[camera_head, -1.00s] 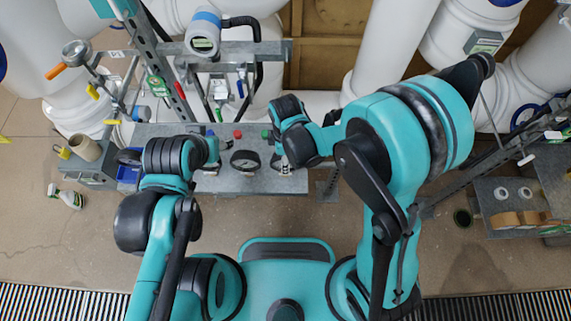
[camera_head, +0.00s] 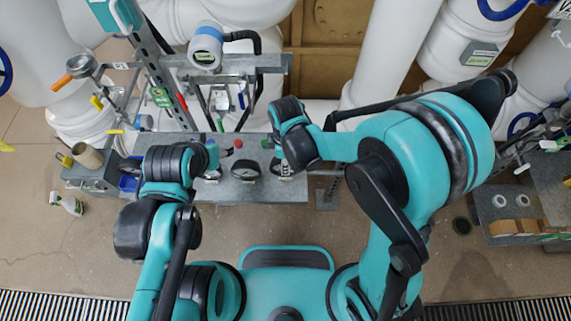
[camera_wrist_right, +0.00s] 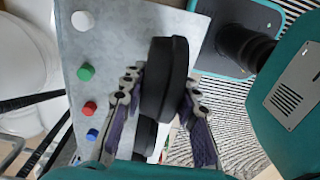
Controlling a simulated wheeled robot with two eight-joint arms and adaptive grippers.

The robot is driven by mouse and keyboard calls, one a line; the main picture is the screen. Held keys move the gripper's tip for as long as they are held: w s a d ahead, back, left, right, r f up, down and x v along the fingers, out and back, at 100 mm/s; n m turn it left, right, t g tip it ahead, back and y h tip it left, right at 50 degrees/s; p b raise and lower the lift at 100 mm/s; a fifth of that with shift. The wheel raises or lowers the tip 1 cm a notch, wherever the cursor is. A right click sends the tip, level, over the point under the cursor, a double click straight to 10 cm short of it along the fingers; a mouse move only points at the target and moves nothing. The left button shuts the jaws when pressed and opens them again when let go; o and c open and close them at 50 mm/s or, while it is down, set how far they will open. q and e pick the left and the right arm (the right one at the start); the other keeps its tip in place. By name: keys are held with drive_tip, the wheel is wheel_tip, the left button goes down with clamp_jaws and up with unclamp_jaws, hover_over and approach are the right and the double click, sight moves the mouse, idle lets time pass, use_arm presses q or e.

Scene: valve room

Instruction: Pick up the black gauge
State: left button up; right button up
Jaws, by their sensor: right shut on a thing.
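The black gauge (camera_wrist_right: 165,75) is a thick dark disc in the right wrist view, seen from its side. It sits between the two fingers of my right gripper (camera_wrist_right: 160,97), which is shut on it above the grey bench. In the head view my right gripper (camera_head: 285,170) is at the bench's right part, and its wrist hides most of what it holds.
The grey bench (camera_head: 225,192) carries a red button (camera_head: 238,143) and a green button (camera_head: 267,143), with white and blue ones in the wrist view. A metal frame with pipes stands behind. A spray bottle (camera_head: 68,204) is on the floor at left.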

drive_tip(key=s+d+r+p, duration=0.3)
drive_tip(key=s+r, duration=0.4)
drive_tip(key=s, duration=0.3)
drive_tip(key=shift+s+d+r+p, duration=0.3)
drive_tip(key=shift+s+d, duration=0.05)
drive_tip(key=shift+d, duration=0.4)
drive_tip(key=shift+o, duration=0.2)
